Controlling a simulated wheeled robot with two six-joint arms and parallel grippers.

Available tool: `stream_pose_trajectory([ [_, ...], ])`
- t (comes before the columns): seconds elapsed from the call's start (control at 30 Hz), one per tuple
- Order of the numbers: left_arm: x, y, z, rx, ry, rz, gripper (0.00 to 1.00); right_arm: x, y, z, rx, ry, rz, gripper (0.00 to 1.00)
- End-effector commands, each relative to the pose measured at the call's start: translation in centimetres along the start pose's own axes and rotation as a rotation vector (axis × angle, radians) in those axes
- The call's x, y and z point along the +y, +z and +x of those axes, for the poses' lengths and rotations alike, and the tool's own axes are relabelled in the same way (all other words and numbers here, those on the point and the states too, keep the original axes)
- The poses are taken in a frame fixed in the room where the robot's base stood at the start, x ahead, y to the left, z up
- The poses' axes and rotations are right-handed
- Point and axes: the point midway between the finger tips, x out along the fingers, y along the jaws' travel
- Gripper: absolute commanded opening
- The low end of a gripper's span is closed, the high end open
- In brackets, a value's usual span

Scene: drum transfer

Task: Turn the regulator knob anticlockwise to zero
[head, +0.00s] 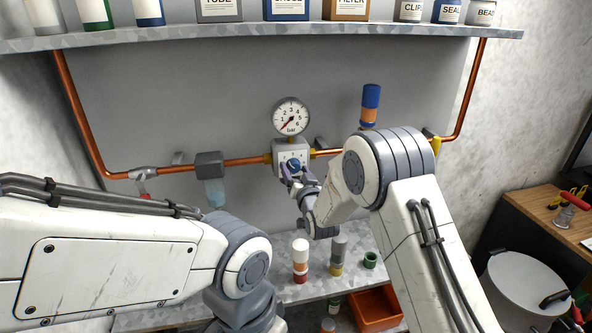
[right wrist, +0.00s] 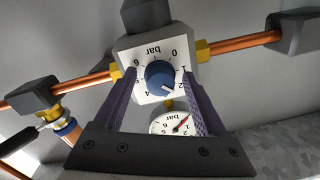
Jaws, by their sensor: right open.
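The blue regulator knob (head: 293,163) sits on a pale square plate in the copper pipe. In the right wrist view the knob (right wrist: 159,75) shows upside down against the dial plate (right wrist: 150,53), its white mark pointing to the lower right, near the 2. My right gripper (head: 291,174) is open in front of the plate. In the wrist view its fingers (right wrist: 159,78) stand on either side of the knob with gaps; contact cannot be told. The gauge (head: 291,117) above has its red needle pointing lower left, at the low end. My left gripper is out of view.
Copper pipe (head: 245,162) runs both ways from the regulator, with a dark-capped filter (head: 209,165) at left. A shelf (head: 270,31) with containers hangs above. Small bottles (head: 300,259) and an orange bin (head: 376,308) are below. An orange-banded blue cylinder (head: 370,96) stands at right.

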Motion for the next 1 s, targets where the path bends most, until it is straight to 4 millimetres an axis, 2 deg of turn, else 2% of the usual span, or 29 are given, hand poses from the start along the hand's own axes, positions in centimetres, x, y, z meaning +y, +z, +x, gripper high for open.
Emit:
stream_pose_trajectory([
  [0.1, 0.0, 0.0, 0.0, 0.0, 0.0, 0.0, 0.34, 0.0, 0.0, 0.0, 0.0, 0.0, 0.0, 0.73],
  [0.3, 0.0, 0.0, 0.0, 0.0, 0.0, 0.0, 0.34, 0.0, 0.0, 0.0, 0.0, 0.0, 0.0, 0.0],
  [0.67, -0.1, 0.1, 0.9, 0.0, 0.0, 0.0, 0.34, 0.1, 0.2, -0.1, -0.001, 0.001, -0.046, 0.0],
  [1.0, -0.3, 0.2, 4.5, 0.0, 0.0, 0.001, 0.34, 0.3, 0.4, -0.1, -0.007, 0.004, -0.28, 0.0],
])
